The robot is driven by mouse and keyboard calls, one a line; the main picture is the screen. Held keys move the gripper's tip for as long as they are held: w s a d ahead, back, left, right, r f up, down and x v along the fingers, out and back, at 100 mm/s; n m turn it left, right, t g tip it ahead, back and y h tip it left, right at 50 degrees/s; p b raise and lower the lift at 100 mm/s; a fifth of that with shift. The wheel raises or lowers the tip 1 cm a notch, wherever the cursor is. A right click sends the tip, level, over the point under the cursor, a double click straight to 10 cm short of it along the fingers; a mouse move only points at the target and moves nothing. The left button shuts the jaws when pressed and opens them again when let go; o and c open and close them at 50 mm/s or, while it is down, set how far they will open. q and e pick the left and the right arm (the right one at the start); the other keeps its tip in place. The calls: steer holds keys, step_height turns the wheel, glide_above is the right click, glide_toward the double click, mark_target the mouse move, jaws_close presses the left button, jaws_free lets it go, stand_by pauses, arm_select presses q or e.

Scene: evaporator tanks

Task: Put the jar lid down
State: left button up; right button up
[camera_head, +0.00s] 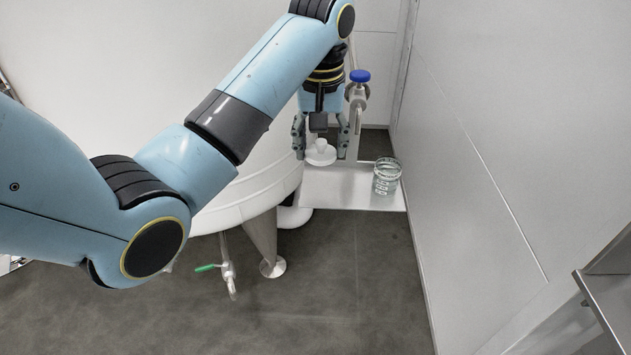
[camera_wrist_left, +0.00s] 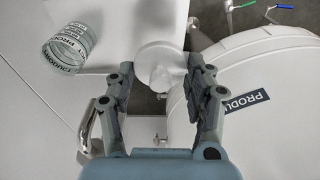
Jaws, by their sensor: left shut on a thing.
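The white jar lid (camera_head: 320,156), a round disc with a raised knob, is in my left gripper (camera_head: 321,146). The fingers are shut on its knob. In the left wrist view the lid (camera_wrist_left: 160,52) sits between the fingertips of my left gripper (camera_wrist_left: 160,74). It overlaps the left end of a small white shelf (camera_head: 345,192) in the head view; I cannot tell its height above the shelf. An open glass jar (camera_head: 387,176) with printed labels stands on the shelf's right end, apart from the lid. The jar also shows in the left wrist view (camera_wrist_left: 68,48). My right gripper is not in view.
A large white tank (camera_head: 262,178) stands close to the left of the gripper. A blue-knobbed valve (camera_head: 359,77) rises just right of the gripper. A grey wall (camera_head: 480,150) bounds the right side. The shelf is bare between lid and jar.

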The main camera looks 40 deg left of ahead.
mark_target(318, 186)
arm_select(q)
steer(key=m, duration=0.4)
steer(key=shift+w+r+h, duration=0.15)
steer(key=shift+h, duration=0.15)
steer(key=m, duration=0.5)
steer(key=shift+w+r+m+h+p, duration=0.1)
steer(key=shift+r+m+h+p, duration=0.1)
steer(key=shift+m+h+p, duration=0.15)
steer(key=m, duration=0.4)
steer(key=r+m, duration=0.1)
steer(key=m, duration=0.2)
steer(key=shift+a+h+p, duration=0.2)
steer(key=shift+h+p, duration=0.05)
steer(key=shift+p, duration=0.1)
steer(key=m, duration=0.3)
steer(key=shift+a+r+g, duration=0.2)
steer(key=shift+a+g, duration=0.1)
steer(key=shift+m, duration=0.25)
step_height(318, 186, down, 10)
steer(key=shift+b, duration=0.35)
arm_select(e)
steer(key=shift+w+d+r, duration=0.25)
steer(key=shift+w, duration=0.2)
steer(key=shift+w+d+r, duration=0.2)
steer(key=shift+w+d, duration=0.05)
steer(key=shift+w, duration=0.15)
arm_select(q)
steer(key=shift+s, duration=0.2)
